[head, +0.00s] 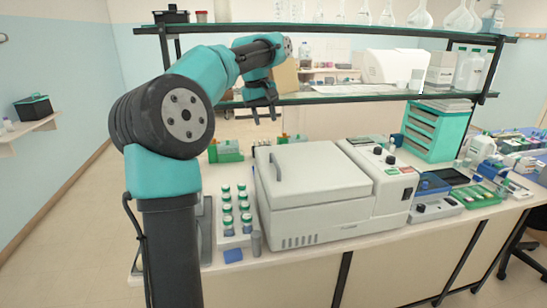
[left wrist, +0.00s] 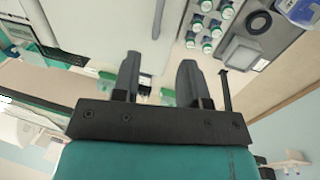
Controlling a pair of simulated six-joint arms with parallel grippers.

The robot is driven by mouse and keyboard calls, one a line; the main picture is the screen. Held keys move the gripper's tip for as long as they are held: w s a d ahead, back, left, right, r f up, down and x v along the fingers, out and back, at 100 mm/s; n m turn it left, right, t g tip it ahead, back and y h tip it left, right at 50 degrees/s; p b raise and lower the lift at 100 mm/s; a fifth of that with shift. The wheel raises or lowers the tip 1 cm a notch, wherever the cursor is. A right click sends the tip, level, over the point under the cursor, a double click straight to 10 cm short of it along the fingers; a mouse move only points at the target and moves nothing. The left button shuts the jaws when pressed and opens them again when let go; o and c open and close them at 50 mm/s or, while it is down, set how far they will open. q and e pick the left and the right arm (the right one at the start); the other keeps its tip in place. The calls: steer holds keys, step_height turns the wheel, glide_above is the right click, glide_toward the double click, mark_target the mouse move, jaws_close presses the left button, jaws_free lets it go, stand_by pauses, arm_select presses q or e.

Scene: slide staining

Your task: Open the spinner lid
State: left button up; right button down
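The spinner (head: 325,220) is a big white box in the middle of the bench, with controls on its right part. Its lid (head: 322,170) lies shut, with a grey bar handle (head: 275,166) near the lid's left edge. My left gripper (head: 265,118) hangs above and behind the lid, apart from it. In the left wrist view my left gripper (left wrist: 160,60) has its fingers spread with nothing between them. The pale lid (left wrist: 100,25) shows there beyond the fingers, with a dark bar, likely the handle (left wrist: 158,18). My right gripper is not in view.
A rack of green-capped bottles (head: 236,212) stands just left of the spinner; bottles (left wrist: 208,25) also show in the left wrist view. Green racks (head: 226,150) sit behind. A shelf (head: 330,98) runs over the bench's back. A teal drawer unit (head: 437,130) stands right.

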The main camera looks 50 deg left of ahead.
mark_target(274, 160)
arm_select(q)
steer(key=f, duration=0.4)
steer(key=w+d+f, duration=0.1)
steer(key=f, duration=0.4)
steer(key=w+f, duration=0.1)
steer(key=f, duration=0.3)
steer(key=shift+w+d+f, duration=0.2)
steer(key=shift+f, duration=0.2)
steer(key=shift+c, duration=0.3)
jaws_close()
